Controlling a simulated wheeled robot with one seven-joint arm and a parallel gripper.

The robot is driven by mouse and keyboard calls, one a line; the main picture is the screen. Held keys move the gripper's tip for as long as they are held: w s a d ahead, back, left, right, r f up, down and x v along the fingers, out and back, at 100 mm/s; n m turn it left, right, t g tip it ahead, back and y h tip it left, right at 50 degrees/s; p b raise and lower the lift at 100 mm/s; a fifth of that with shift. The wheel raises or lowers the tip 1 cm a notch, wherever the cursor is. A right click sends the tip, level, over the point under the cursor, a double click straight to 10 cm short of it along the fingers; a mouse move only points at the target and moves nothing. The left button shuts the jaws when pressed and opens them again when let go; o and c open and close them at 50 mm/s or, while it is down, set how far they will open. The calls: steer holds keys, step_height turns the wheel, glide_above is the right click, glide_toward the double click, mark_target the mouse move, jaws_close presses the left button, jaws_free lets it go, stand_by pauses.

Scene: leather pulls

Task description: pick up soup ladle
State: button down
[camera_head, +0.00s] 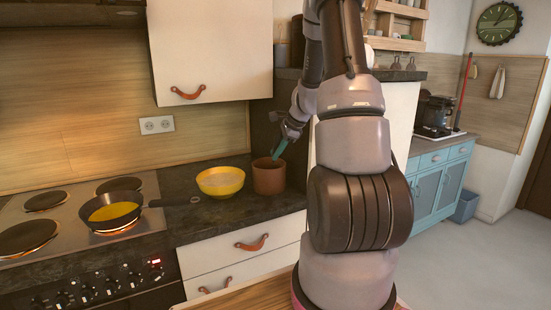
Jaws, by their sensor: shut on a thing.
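My gripper (289,131) is at the back right of the dark counter, above a brown pot (269,178). It is shut on a teal handle (280,149), which I take to be the soup ladle's. The handle is tilted and its lower end reaches the pot's opening. The ladle's bowl is hidden, so I cannot tell whether it is inside the pot. The fingertips are small and partly dark in this view.
A yellow bowl (220,182) stands just left of the pot. A frying pan (111,212) with yellow contents sits on the stove (70,240), its handle pointing toward the bowl. A white wall cabinet (212,55) hangs above. A dark upright panel stands close behind the gripper.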

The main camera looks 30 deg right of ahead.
step_height(320, 180, up, 17)
stand_by(0.4)
steer(key=shift+a, duration=0.1)
stand_by(0.4)
